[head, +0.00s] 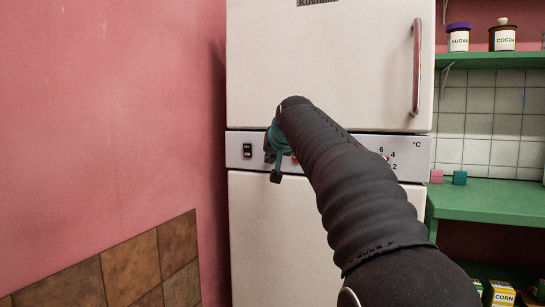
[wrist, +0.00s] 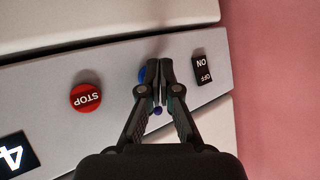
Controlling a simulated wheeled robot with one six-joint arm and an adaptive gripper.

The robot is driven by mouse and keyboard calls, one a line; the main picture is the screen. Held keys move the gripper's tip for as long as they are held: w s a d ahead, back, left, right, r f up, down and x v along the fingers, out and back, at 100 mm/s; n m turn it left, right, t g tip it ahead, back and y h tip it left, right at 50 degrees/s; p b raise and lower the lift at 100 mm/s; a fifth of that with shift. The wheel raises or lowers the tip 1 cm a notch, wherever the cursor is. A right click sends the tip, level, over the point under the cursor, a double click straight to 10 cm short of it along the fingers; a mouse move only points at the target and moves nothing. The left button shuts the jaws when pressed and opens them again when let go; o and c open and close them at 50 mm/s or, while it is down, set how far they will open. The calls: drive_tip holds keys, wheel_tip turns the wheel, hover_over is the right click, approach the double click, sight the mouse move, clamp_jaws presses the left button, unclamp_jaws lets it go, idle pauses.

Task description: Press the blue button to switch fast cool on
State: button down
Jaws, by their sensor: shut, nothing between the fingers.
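The blue button (wrist: 142,75) is on the light grey control panel in the wrist view, mostly hidden behind my fingertips. A small bit of blue also shows lower down between the fingers. My gripper (wrist: 160,72) is shut and empty, with its tips right over the button. I cannot tell whether they touch it. In the head view my gripper (head: 270,152) is at the panel's left part, and my arm hides the blue button there.
A red STOP button (wrist: 85,97) and a black ON/OFF rocker switch (wrist: 202,70) flank the fingertips on the panel. The rocker (head: 247,150) also shows in the head view. A pink wall (head: 110,110) stands left of the white fridge (head: 350,60). Green shelves (head: 490,200) stand right.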

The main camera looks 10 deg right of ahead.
idle(0.3)
drive_tip(key=shift+s+a, duration=0.3)
drive_tip(key=shift+s, duration=0.1)
drive_tip(key=shift+s+a+b, duration=0.6)
drive_tip(key=shift+s+a, duration=0.3)
drive_tip(key=shift+s, duration=0.3)
drive_tip(key=shift+s+a+b, duration=0.55)
drive_tip(key=shift+s+a, duration=0.3)
drive_tip(key=shift+s, duration=0.35)
drive_tip(key=s+f+n+g, duration=0.15)
drive_tip(key=s+f, duration=0.25)
drive_tip(key=f, duration=0.4)
drive_tip(key=s+f+g, duration=0.3)
drive_tip(key=s+f, duration=0.1)
drive_tip(key=f, duration=0.5)
drive_tip(key=s+f+p, duration=0.2)
drive_tip(key=s+f, duration=0.2)
drive_tip(key=s, duration=0.5)
drive_tip(key=s+d+f+g+p, duration=0.1)
drive_tip(key=s+f, duration=0.4)
drive_tip(key=s, duration=0.5)
drive_tip(key=s+f+g+p, duration=0.1)
drive_tip(key=s+f, duration=0.4)
drive_tip(key=s, duration=0.5)
drive_tip(key=shift+s+d+n+p, duration=0.2)
drive_tip(key=shift+n+p, duration=0.25)
drive_tip(key=shift+p, duration=0.35)
